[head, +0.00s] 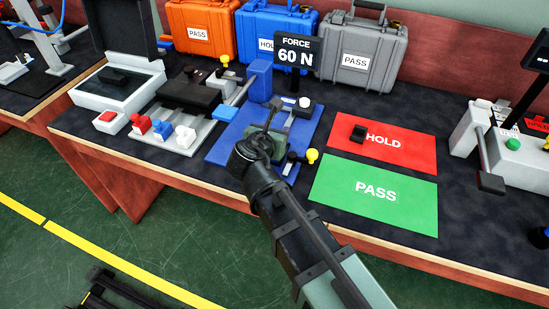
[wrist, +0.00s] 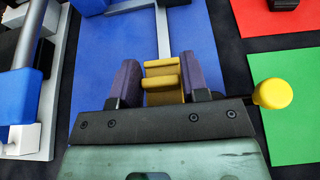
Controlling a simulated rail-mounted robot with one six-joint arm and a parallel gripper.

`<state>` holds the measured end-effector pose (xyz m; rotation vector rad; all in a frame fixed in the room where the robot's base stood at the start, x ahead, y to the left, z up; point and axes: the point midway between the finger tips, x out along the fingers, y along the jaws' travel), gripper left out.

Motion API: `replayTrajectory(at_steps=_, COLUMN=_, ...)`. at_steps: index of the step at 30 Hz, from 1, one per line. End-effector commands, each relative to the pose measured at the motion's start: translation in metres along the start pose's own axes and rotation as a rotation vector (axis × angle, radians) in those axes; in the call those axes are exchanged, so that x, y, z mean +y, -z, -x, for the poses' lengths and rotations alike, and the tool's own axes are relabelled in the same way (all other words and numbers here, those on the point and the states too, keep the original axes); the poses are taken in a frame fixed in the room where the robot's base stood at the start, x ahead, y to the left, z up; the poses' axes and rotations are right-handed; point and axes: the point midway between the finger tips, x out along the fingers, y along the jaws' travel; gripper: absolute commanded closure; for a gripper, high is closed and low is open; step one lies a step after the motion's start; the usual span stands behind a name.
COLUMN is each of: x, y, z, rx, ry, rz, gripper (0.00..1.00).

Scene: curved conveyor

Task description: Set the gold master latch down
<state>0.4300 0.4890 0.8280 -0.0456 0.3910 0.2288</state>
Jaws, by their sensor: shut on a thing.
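The gold master latch (wrist: 163,80) shows in the wrist view as a stepped yellow-gold piece between the dark pads of my gripper (wrist: 164,80). My gripper is shut on it. In the head view my gripper (head: 272,122) is over the blue test fixture plate (head: 228,137), and the latch cannot be made out there. The blue plate (wrist: 110,60) and a grey bar lie beyond the latch in the wrist view. I cannot tell whether the latch touches the fixture.
A yellow-knobbed lever (head: 312,156) stands right of my gripper. Farther right lie a red HOLD mat (head: 410,152) with a black part (head: 358,133), and an empty green PASS mat (head: 375,210). A grey rack (head: 150,142) holds coloured latches at left. A FORCE 60 N sign (head: 296,50) stands behind.

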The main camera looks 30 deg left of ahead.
Motion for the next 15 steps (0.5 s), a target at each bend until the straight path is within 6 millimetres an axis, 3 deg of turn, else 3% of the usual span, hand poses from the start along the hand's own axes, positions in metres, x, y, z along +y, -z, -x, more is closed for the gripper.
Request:
replayTrajectory(at_steps=2, x=0.000, y=0.001, z=0.000, rx=0.000, ry=0.000, rz=0.000, gripper=0.82)
replayTrajectory(at_steps=9, x=0.000, y=0.042, z=-0.017, rx=0.000, ry=0.000, rz=0.000, gripper=0.82)
replayTrajectory(at_steps=15, x=0.000, y=0.036, z=-0.015, rx=0.000, ry=0.000, rz=0.000, gripper=0.82)
